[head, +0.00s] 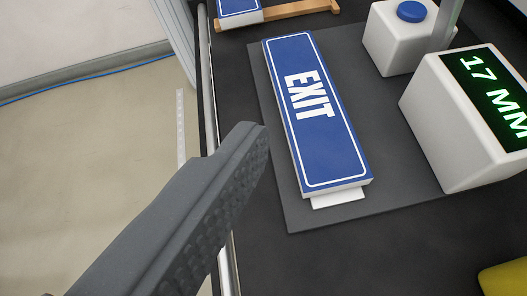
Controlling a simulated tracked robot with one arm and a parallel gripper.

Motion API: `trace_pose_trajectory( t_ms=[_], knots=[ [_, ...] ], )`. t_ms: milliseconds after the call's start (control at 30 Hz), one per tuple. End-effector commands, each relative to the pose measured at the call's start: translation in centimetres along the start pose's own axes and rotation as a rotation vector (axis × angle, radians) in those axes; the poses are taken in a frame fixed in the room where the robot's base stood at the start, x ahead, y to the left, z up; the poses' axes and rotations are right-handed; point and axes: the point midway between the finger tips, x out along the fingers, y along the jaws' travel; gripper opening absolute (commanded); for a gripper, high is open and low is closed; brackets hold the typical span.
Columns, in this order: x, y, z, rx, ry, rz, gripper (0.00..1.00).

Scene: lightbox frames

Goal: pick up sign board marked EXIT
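The EXIT sign board (315,112) is a long blue plate with a white border and white letters. It lies face up on a dark grey mat, slanting from upper left to lower right, with a white piece showing under its near end. One dark finger of my gripper (220,195) reaches in from the lower left. Its ridged inner face is bare, and its tip is left of the sign, with a visible gap in the picture. The other finger is out of view. Nothing is seen in the gripper.
The grey mat (290,213) lies on a black surface. A white box with a blue button (411,11) and a white display reading "17 MM" (466,115) stand right of the sign. Another blue board lies at the top. A yellow object (506,279) is at bottom right.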

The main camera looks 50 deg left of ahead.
Motion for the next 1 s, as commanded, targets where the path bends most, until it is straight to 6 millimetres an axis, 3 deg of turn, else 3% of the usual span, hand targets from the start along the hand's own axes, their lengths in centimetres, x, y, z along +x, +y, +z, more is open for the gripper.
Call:
trace_pose_trajectory(
  t_ms=[33,100,233,367,800,1000],
  knots=[
    [1.0,-1.1,1.8,0.001,-0.014,-0.028,0.95],
    [2.1,-2.2,3.3,0.000,-0.015,-0.056,0.95],
    [3.0,-3.6,5.2,0.001,-0.017,-0.090,0.95],
    [3.9,-4.1,5.6,0.002,-0.014,-0.100,0.95],
    [9.8,-4.6,5.8,0.001,-0.017,-0.099,0.95],
    [11.4,-4.8,5.7,0.002,-0.017,-0.098,0.95]
  ],
)
